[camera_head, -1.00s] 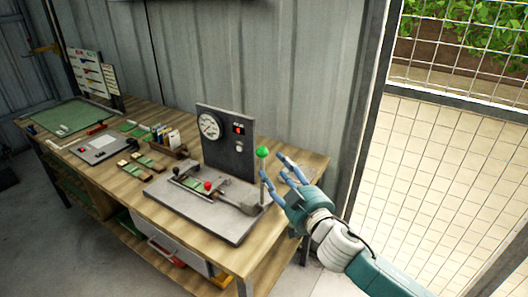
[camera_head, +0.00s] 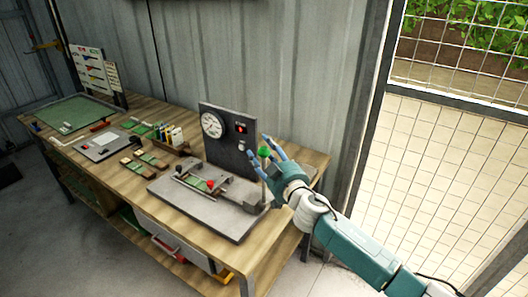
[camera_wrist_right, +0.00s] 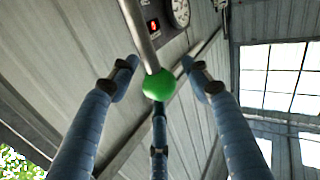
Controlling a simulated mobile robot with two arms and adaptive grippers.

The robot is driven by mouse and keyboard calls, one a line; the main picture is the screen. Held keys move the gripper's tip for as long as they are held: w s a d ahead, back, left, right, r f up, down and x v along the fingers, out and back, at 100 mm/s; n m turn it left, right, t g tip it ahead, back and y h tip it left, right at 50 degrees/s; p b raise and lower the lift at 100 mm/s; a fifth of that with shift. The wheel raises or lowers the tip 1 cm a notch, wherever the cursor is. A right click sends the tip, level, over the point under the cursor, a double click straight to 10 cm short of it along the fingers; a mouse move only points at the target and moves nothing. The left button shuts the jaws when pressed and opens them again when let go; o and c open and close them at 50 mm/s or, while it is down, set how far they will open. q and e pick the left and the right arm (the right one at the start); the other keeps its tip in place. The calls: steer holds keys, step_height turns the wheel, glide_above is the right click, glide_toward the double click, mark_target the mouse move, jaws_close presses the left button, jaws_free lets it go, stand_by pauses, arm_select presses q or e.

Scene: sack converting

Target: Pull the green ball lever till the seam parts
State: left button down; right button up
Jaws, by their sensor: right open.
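The green ball (camera_head: 264,152) tops an upright lever at the right end of the grey test machine (camera_head: 205,213). My right gripper (camera_head: 268,151) is at the ball, its blue fingers spread open around it. In the right wrist view the green ball (camera_wrist_right: 159,85) sits between the open fingers (camera_wrist_right: 160,82) at the end of a metal rod (camera_wrist_right: 138,35). I cannot tell whether any finger touches it. A green strip (camera_head: 198,183) lies in the machine's clamp area, beside a red knob (camera_head: 211,184). The seam is too small to make out. My left gripper is not in view.
The machine's upright panel (camera_head: 222,150) carries a dial gauge (camera_head: 211,125) and a red display, close behind the lever. Small sample blocks (camera_head: 152,158), a clipboard (camera_head: 103,146) and a green mat (camera_head: 68,114) lie further left on the wooden bench (camera_head: 120,190). A wire mesh fence (camera_head: 450,180) stands at right.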

jaws_close()
steer(key=shift+s+a+f+b, duration=0.1)
steer(key=shift+s+a+b, duration=0.05)
steer(key=shift+b, duration=0.25)
steer(key=s+a+f+n+t+y+b, duration=0.1)
steer(key=s+a+f+n+b, duration=0.1)
steer(key=s+b, duration=0.3)
steer(key=s+a+f+n+t+y+b, duration=0.1)
steer(key=s+a+f+n+b, duration=0.1)
steer(key=s+a+b, duration=0.3)
steer(key=shift+s+a+n+b, duration=0.3)
steer(key=shift+n+b, duration=0.5)
steer(key=shift+b, duration=1.5)
jaws_free()
steer(key=shift+a, duration=0.1)
